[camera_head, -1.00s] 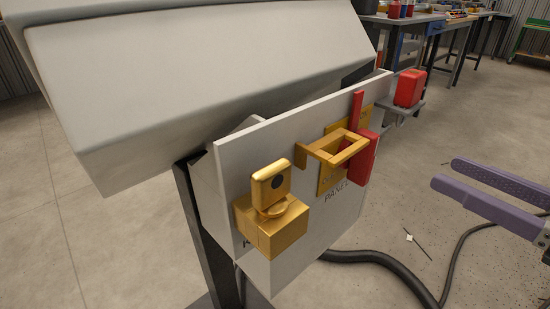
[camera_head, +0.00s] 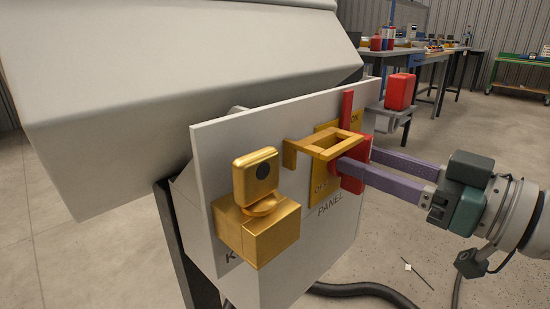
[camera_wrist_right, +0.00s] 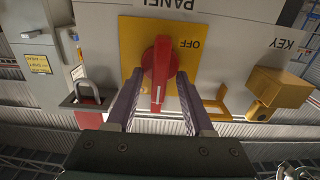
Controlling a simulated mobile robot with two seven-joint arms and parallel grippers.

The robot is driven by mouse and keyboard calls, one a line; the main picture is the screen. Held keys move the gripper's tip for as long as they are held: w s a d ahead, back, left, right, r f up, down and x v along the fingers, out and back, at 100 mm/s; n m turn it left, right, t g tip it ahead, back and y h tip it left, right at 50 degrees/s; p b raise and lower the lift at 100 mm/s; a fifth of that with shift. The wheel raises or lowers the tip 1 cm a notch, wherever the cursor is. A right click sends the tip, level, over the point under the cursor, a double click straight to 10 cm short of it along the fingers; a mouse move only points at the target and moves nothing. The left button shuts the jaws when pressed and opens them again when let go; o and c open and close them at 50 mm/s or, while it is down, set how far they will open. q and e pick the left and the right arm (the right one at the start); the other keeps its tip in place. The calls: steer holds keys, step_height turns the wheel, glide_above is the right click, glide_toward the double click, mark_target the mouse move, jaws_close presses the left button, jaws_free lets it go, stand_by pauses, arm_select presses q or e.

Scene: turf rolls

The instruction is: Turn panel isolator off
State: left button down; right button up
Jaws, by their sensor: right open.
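The panel isolator has a red handle (camera_head: 347,107) on a yellow plate (camera_head: 322,192) marked OFF, above the word PANEL. The handle stands upright in the head view. A gold open-frame bracket (camera_head: 325,145) sticks out in front of the plate. My right gripper (camera_head: 355,160) reaches in from the right with its purple fingers at the handle. In the right wrist view the red handle (camera_wrist_right: 160,72) lies between the fingers of the open gripper (camera_wrist_right: 159,78). I cannot tell whether either finger touches it. My left gripper is not in view.
A gold key block (camera_head: 258,232) projects from the panel board (camera_head: 215,150), left of the isolator. A red padlock (camera_head: 400,91) sits on a grey holder at right; it also shows in the wrist view (camera_wrist_right: 88,118). A large grey housing (camera_head: 170,80) overhangs the board. Workbenches stand behind.

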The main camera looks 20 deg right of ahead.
jaws_close()
stand_by(0.5)
